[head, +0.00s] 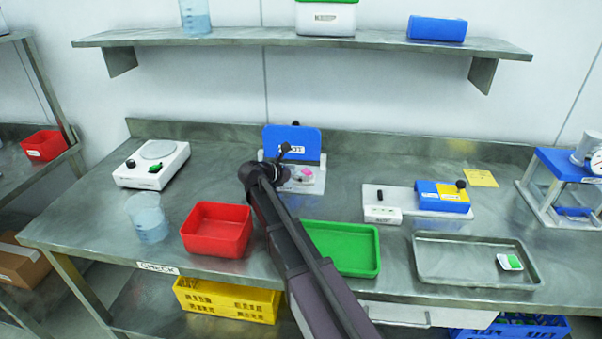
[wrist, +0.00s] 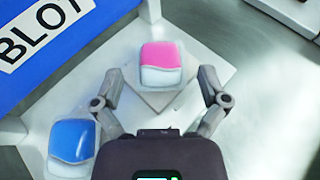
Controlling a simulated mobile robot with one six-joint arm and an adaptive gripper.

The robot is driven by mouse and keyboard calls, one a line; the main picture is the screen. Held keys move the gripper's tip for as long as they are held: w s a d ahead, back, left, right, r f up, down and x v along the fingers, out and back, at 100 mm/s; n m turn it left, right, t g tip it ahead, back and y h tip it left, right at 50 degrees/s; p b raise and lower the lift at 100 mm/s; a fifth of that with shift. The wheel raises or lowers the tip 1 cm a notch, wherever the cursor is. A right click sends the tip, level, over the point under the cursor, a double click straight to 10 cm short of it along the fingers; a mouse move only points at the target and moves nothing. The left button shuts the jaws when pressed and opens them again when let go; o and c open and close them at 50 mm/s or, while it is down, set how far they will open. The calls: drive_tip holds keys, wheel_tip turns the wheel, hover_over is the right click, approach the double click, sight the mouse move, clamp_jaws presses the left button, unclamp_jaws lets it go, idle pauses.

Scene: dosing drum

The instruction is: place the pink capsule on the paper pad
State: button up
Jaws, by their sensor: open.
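The pink capsule, pink on top and white below, (wrist: 160,66) rests on a pale square pad (wrist: 185,92), which looks like the paper pad, in front of the blue BLOT sign (wrist: 45,35). It also shows in the head view (head: 306,172), beside my arm's end. My gripper (wrist: 160,78) is open, with one finger on each side of the pink capsule and gaps showing. A blue-and-white capsule (wrist: 73,139) sits at the lower left of the wrist view. In the head view my arm hides part of the white stand.
A red bin (head: 217,230) and a green tray (head: 345,248) lie in front of the stand. A beaker (head: 147,218) and a white device (head: 152,164) are left. A metal tray (head: 450,260) holding a green-and-white item (head: 509,262) is right. A shelf (head: 300,37) runs above.

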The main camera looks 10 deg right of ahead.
drive_tip(key=p+v, duration=0.3)
drive_tip(key=v, duration=0.6)
drive_tip(key=shift+r, duration=0.2)
drive_tip(key=shift+p+v, duration=0.5)
drive_tip(key=shift+v, duration=0.5)
drive_tip(key=shift+f, duration=0.1)
